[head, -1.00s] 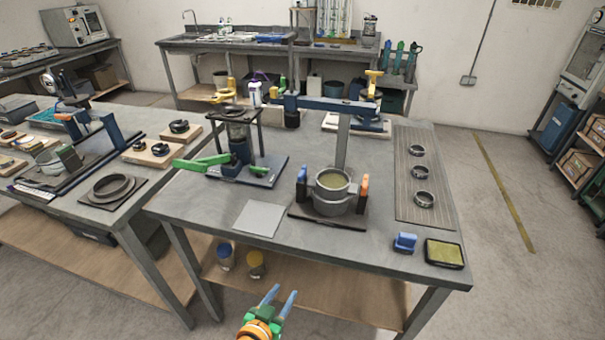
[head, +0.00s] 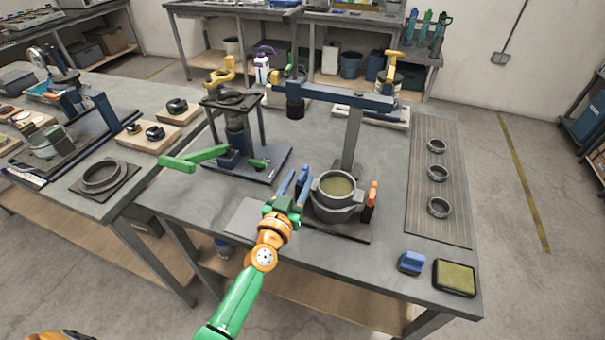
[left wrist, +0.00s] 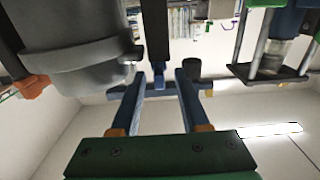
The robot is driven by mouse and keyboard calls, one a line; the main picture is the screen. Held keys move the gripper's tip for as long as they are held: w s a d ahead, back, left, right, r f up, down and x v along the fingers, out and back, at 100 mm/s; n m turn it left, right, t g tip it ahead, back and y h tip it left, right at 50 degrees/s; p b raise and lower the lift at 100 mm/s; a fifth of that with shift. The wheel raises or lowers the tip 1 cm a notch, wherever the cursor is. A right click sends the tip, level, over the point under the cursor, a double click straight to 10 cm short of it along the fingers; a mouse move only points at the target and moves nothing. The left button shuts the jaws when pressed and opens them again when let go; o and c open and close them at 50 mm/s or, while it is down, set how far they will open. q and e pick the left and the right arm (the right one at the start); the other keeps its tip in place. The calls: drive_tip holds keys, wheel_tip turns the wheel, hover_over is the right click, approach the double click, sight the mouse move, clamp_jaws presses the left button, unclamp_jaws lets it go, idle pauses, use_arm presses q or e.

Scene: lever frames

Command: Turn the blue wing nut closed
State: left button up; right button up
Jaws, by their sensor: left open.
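The pot-like vessel (head: 338,188) stands in a clamp stand on the near table, with an orange-topped post (head: 373,190) on its right side. My left gripper (head: 297,174) is open at the vessel's left side. My right gripper is not in view.
A blue beam (head: 335,95) on a grey column rises behind the vessel. A stand with a green lever (head: 195,158) is to the left. A ribbed mat (head: 420,210) with rings, a blue block (head: 411,262) and a sponge tray (head: 455,277) lie right.

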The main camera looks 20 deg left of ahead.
sight(303, 173)
use_arm(q)
drive_tip(key=shift+w+d+f, duration=0.1)
drive_tip(key=shift+w+f, duration=0.05)
drive_tip(key=shift+w, duration=0.5)
drive_tip(key=shift+w+f, duration=0.1)
drive_tip(key=shift+w, duration=0.5)
drive_tip(key=shift+w+f, duration=0.15)
drive_tip(key=shift+w, duration=0.2)
drive_tip(key=shift+s, duration=0.25)
drive_tip(key=shift+c, duration=1.3)
drive_tip(key=shift+r, duration=0.2)
clamp_jaws()
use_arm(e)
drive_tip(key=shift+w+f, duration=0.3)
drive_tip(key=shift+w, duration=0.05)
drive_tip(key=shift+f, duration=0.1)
